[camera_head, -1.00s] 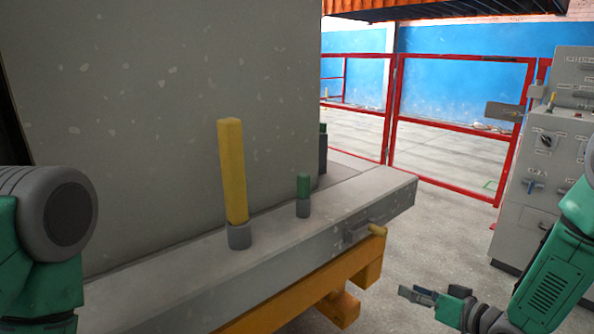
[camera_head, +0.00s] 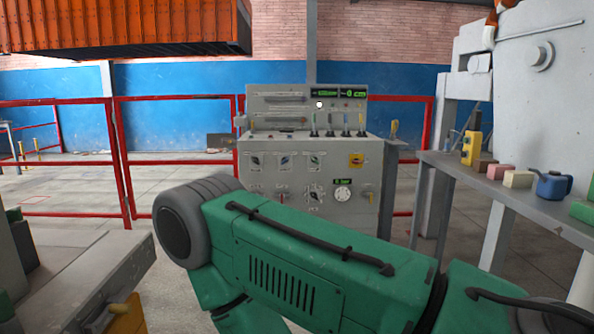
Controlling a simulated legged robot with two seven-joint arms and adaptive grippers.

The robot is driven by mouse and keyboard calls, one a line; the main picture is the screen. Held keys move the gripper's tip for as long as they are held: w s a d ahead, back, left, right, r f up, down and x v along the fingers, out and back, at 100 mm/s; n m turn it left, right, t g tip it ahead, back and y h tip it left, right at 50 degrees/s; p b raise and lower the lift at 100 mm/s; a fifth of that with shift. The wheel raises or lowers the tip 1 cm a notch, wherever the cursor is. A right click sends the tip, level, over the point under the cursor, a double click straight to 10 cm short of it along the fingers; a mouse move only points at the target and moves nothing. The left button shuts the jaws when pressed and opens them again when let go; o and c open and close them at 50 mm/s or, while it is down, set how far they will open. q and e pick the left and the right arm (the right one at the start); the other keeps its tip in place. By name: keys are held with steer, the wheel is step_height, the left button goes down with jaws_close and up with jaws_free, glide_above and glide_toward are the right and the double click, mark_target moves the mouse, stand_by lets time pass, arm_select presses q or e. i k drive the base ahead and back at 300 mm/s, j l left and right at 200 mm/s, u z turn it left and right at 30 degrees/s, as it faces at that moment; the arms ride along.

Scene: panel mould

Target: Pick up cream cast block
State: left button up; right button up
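The cream cast block (camera_head: 518,179) is a small pale block on the grey bench at the right. A pink block (camera_head: 497,171) sits just left of it and a blue can with a spout (camera_head: 553,184) just right of it. My green right arm crosses the lower middle of the view, in front of and below the bench. Neither of my grippers is in view.
The grey bench (camera_head: 452,164) also bears a yellow device (camera_head: 471,148), a brown block (camera_head: 483,164) and a green item (camera_head: 584,210). A control cabinet (camera_head: 270,160) stands ahead. The mould edge (camera_head: 110,268) is at lower left; open floor lies beyond it.

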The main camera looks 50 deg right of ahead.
mark_target(521, 179)
steer(key=z, duration=3)
steer(key=i+j+z, duration=0.1)
steer(key=z, duration=0.7)
steer(key=i+j, duration=0.05)
